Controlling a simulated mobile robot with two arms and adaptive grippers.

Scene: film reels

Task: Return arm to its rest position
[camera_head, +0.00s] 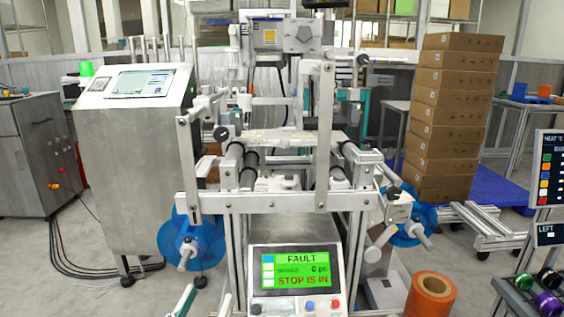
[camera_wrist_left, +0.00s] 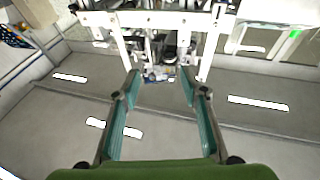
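My left gripper (camera_wrist_left: 160,84) is open in the left wrist view, with its two teal-lined fingers apart and nothing between them. Beyond its fingertips stands the metal frame of the film machine, with bare floor below. In the head view only a small part of my left gripper (camera_head: 184,301) shows at the bottom edge, left of the machine's control panel (camera_head: 297,281). The panel has a green screen reading "FAULT" and "STOP IS IN". My right gripper is not in view.
The film machine (camera_head: 262,202) fills the middle, with blue reels (camera_head: 192,236) on its sides. A steel cabinet (camera_head: 135,165) stands left. An orange roll (camera_head: 430,296) stands at lower right, near a rack with coloured spools (camera_head: 548,303). Stacked cartons (camera_head: 449,118) stand behind.

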